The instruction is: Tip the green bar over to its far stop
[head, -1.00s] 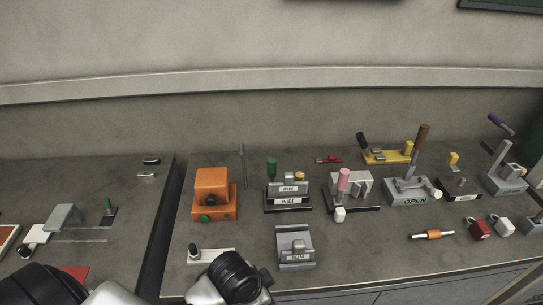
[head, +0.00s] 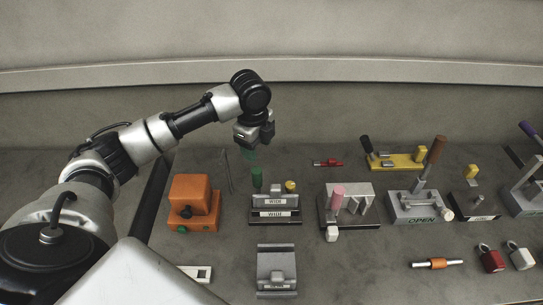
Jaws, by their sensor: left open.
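The green bar (head: 257,178) looks like a short, dark green upright grip behind the grey fixture labelled WIDE (head: 274,204). It stands roughly upright; its lower end is hidden by the fixture. My left gripper (head: 249,152) is open and points down, above and slightly behind the green bar's top in the picture. A dark greenish patch shows at its fingertips; I cannot tell exactly what it is. The gripper looks apart from the bar. My right gripper is not in view.
An orange box (head: 191,197) stands left of the fixture, with a thin rod (head: 228,170) behind it. A pink-handled fixture (head: 337,197), a grey OPEN fixture (head: 420,207) and a yellow base (head: 398,161) stand to the right. A grey block (head: 276,268) sits in front.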

